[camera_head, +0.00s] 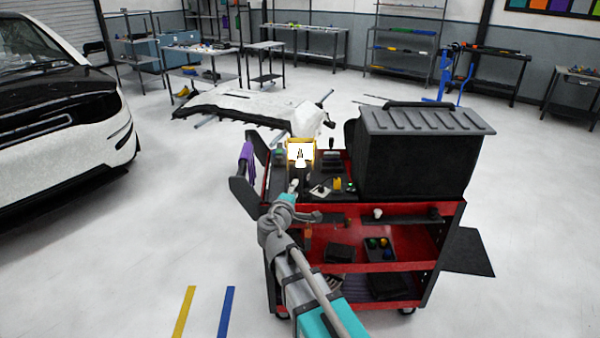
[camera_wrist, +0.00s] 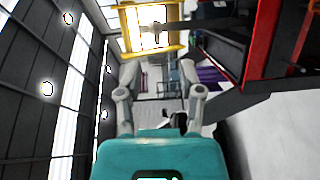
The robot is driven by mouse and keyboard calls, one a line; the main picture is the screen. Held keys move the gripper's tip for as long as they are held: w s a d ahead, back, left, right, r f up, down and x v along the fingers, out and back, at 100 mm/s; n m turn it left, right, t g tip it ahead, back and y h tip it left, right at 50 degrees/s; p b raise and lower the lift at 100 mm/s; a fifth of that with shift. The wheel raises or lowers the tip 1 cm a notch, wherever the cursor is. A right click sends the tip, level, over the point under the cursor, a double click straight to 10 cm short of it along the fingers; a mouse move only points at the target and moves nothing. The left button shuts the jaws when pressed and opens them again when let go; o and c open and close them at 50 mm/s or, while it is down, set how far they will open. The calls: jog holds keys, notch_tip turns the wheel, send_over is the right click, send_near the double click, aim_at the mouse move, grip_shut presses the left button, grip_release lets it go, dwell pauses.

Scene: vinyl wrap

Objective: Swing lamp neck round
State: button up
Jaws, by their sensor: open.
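The lamp (camera_head: 300,153) is a lit, bright panel in a yellow frame, standing on the top of the red and black cart. In the wrist view the lamp's yellow frame (camera_wrist: 145,50) is at the top, beyond my fingertips, with its lit face glowing. In the head view my gripper (camera_head: 294,186) is at the cart's near left, just below the lamp in the picture.
The cart's top (camera_head: 345,196) holds small tools close to the lamp. A large black box with a grey lid (camera_head: 420,120) stands on its right. A purple roll (camera_head: 246,163) hangs on its left side. A white car (camera_head: 60,110) is at left; open floor lies between.

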aim_at(299, 169)
jog(key=shift+a+r+n+t+y, duration=0.15)
jog(key=shift+a+n+t+y, duration=0.25)
jog(key=shift+a, duration=0.35)
jog(key=shift+w, duration=0.15)
jog(key=x, duration=1.3)
jog(key=shift+w+d, duration=0.25)
jog(key=shift+w, duration=0.05)
grip_shut()
